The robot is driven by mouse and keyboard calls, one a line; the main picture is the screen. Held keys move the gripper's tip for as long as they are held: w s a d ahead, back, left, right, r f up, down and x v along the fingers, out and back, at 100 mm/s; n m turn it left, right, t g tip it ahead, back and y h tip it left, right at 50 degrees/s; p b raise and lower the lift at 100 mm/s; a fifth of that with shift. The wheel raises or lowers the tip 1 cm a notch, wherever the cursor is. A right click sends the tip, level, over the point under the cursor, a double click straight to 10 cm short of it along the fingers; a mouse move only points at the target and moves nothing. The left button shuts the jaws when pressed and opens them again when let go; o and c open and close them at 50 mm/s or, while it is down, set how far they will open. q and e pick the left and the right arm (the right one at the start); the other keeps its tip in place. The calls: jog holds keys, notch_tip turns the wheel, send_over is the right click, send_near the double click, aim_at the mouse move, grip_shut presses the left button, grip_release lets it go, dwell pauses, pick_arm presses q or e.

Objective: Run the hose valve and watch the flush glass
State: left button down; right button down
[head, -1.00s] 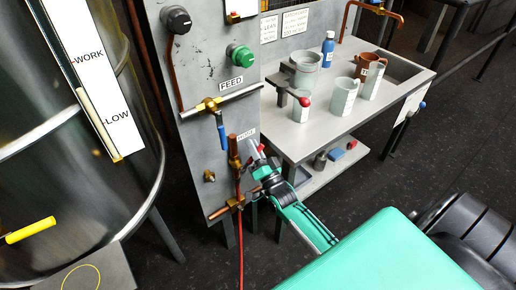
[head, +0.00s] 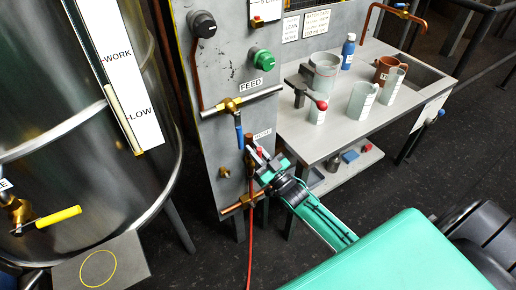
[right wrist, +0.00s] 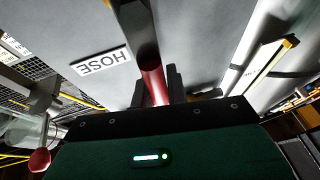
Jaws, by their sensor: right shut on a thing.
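The hose valve sits on the grey panel under the HOSE label (head: 262,134), on a vertical copper and brass pipe. My right gripper (head: 258,158) is at this valve, from the lower right, and covers much of it. In the right wrist view the red valve handle (right wrist: 154,84) lies between the dark fingers of my right gripper (right wrist: 154,97), which is shut on it. A red hose (head: 250,240) hangs below the valve. I cannot make out the flush glass for certain; my gripper hides part of the pipe. My left gripper is not in view.
A blue-handled valve (head: 238,132) sits on the FEED pipe above left. A steel tank (head: 60,185) with a level strip and a yellow-handled valve (head: 58,217) stands left. The bench (head: 335,135) at right holds jugs, a blue bottle and a red-knobbed lever.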

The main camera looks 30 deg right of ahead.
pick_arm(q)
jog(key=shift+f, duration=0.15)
pick_arm(e)
jog(key=shift+a+f, duration=0.1)
jog(key=shift+a, duration=0.05)
jog(key=c, duration=1.4)
grip_release()
